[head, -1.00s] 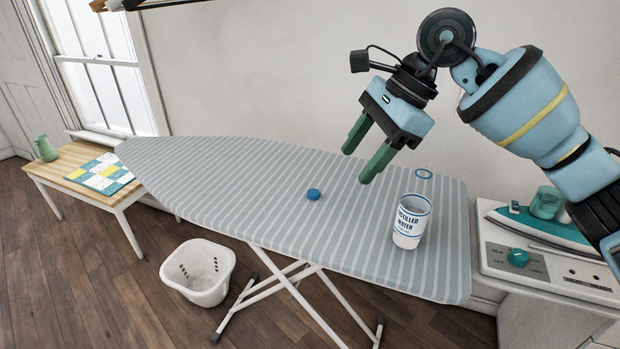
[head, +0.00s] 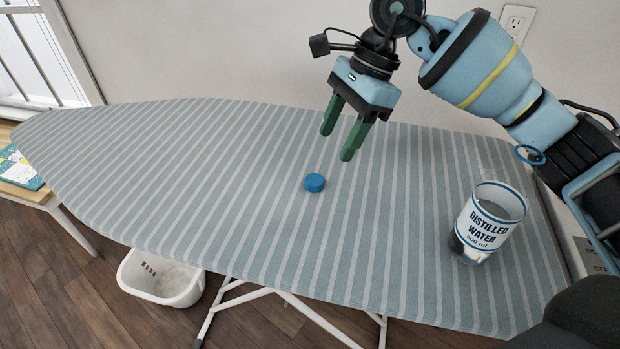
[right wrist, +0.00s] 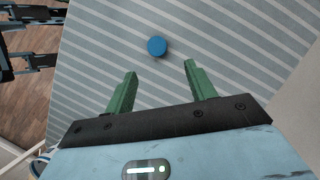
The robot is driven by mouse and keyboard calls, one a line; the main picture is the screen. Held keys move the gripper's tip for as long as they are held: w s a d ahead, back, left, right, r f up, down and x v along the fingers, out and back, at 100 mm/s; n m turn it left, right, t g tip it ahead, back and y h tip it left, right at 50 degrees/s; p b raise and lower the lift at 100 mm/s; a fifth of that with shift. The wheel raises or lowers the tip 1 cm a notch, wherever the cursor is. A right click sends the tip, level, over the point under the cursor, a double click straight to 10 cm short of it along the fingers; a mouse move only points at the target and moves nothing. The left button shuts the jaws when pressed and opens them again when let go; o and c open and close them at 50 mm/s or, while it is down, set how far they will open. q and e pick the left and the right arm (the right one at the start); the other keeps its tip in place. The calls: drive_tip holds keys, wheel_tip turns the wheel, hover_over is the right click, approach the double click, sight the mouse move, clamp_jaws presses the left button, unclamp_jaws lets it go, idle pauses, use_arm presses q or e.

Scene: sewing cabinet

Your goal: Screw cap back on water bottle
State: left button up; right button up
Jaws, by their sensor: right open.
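The blue cap (head: 315,183) lies on the striped ironing board (head: 230,160), apart from the bottle. The clear water bottle (head: 485,225), labelled distilled water, stands uncapped on the right part of the board. A blue ring (head: 530,155) shows at its neck, beside my right forearm. My right gripper (head: 338,145) is open and empty, its green fingers pointing down above the board, a little behind and right of the cap. In the right wrist view, the cap (right wrist: 157,46) is just beyond the gap between the open fingertips (right wrist: 160,70). My left gripper is not in view.
The board around the cap is clear. A white basket (head: 160,278) stands on the floor below the board's front edge. A wooden bench (head: 28,190) with a patterned cloth is at the left. A grey panel (head: 590,255) shows partly at the right.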

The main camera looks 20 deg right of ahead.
sight(315, 179)
drive_tip(key=shift+s+r, duration=0.15)
drive_tip(key=shift+s, duration=0.05)
drive_tip(key=x, duration=0.2)
drive_tip(key=shift+w+a+f, duration=0.1)
drive_tip(key=shift+a+f, duration=0.05)
drive_tip(key=shift+f, duration=0.1)
drive_tip(key=shift+f, duration=0.1)
drive_tip(key=x, duration=0.5)
drive_tip(key=shift+a, duration=0.35)
drive_tip(key=c, duration=1.1)
